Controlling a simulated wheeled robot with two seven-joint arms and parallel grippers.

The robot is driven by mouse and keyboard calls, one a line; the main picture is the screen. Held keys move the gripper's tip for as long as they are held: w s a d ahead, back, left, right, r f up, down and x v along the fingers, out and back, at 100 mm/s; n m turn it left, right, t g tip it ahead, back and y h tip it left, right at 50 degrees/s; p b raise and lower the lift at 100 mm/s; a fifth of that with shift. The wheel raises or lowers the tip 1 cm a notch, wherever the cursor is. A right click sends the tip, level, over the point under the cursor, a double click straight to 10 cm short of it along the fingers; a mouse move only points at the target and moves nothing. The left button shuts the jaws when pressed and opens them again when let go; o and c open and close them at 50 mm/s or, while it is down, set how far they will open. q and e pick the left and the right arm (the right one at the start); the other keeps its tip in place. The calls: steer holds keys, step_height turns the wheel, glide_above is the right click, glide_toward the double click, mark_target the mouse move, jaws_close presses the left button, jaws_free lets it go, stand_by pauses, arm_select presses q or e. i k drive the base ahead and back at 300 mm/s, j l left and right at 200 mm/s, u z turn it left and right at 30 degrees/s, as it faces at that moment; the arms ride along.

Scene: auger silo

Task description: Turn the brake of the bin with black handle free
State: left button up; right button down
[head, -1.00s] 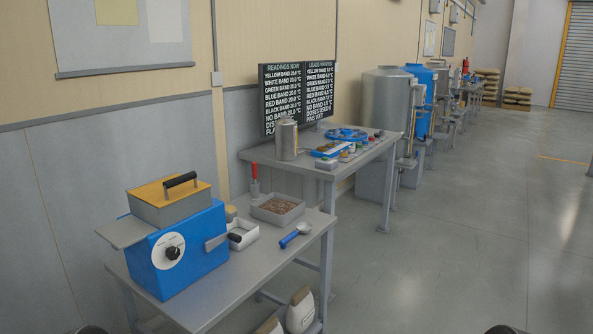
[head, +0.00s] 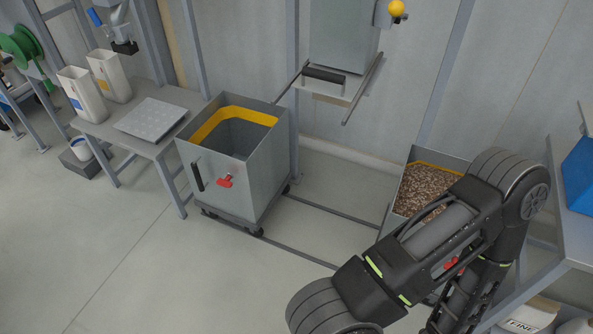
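The grey bin (head: 211,209) with a yellow inner band stands on a dark wheeled base left of the middle in the head view. It looks empty as far as I can see in. Its upright black handle (head: 197,177) is on the front face at the left. A red brake knob (head: 225,181) sits on the same face, right of the handle. My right arm comes in at the lower right, well apart from this bin. Neither gripper shows in the head view.
A second bin (head: 407,177), full of brown pellets, stands at the right, partly hidden by my arm; a red part (head: 450,263) shows there. Floor rails (head: 335,212) run between the bins. A table (head: 118,131) stands left. Floor in front is clear.

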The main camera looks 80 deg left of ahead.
mark_target(225, 183)
steer(key=u, duration=3.3)
steer(key=i+l+z, duration=0.25)
steer(key=i+z, duration=0.2)
steer(key=i+l+z, duration=0.1)
steer(key=i+z, duration=0.4)
steer(key=k, duration=0.1)
